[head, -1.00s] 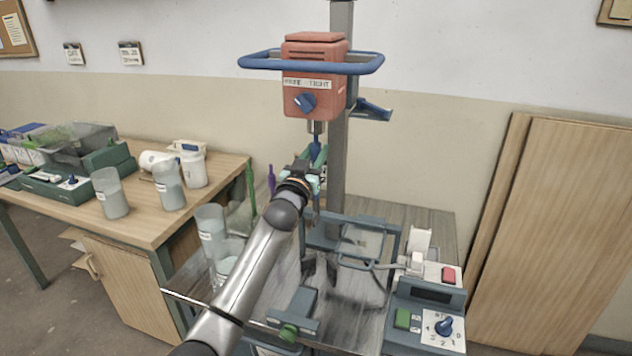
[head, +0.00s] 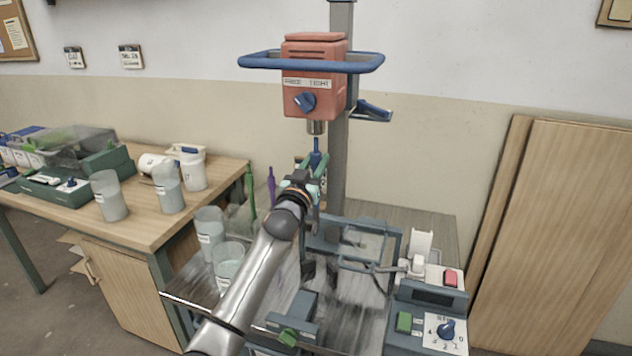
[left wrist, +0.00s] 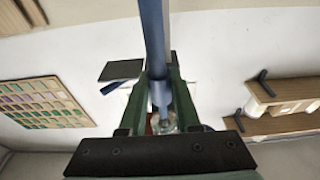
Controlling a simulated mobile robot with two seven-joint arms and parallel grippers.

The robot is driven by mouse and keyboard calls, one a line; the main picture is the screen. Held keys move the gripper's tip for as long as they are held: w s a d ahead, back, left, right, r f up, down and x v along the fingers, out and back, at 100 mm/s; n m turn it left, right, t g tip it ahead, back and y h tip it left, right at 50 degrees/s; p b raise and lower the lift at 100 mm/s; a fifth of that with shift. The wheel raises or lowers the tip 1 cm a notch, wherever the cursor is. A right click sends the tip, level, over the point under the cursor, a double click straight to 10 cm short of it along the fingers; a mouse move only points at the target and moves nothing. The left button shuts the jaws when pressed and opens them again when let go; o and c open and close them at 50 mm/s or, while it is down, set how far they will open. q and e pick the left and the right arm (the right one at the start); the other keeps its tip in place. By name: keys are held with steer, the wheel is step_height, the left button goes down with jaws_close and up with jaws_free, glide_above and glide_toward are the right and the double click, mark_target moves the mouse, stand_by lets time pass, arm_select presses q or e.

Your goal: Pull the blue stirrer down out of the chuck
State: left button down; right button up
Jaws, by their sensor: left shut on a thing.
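The blue stirrer (head: 316,152) stands upright just under the chuck (head: 316,127) of the red mixer head (head: 314,92). A small gap shows between the stirrer's top and the chuck. My left gripper (head: 317,172) is shut on the blue stirrer's shaft below its top end. In the left wrist view the blue shaft (left wrist: 153,45) runs between the green fingers (left wrist: 162,95). The stirrer's lower part is mostly hidden behind my gripper and arm in the head view. My right gripper is not in view.
A grey column (head: 338,170) stands close behind the stirrer, and a blue guard ring (head: 260,62) circles the mixer head. A purple stirrer (head: 271,185) and a green stirrer (head: 251,190) stand to the left. A blue-grey frame (head: 398,245) and control box (head: 430,310) are at lower right.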

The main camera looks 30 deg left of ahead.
arm_select(q)
steer(key=shift+s+r, duration=0.1)
steer(key=shift+r+p+v, duration=0.15)
steer(key=shift+p+v, duration=0.4)
steer(key=shift+v, duration=0.35)
steer(key=shift+r+p+v, duration=0.2)
steer(key=shift+p+v, duration=0.35)
steer(key=shift+v, duration=0.35)
steer(key=shift+r+p+v, duration=0.15)
steer(key=shift+p+v, duration=0.4)
steer(key=shift+v, duration=0.35)
steer(key=shift+r+p+v, duration=0.15)
steer(key=shift+p+v, duration=0.25)
steer(key=shift+v, duration=0.5)
steer(key=shift+r+p+v, duration=0.2)
steer(key=shift+p+v, duration=0.15)
steer(key=shift+v, duration=0.6)
steer(key=shift+r+p+v, duration=0.15)
steer(key=shift+p+v, duration=0.25)
steer(key=shift+v, duration=0.5)
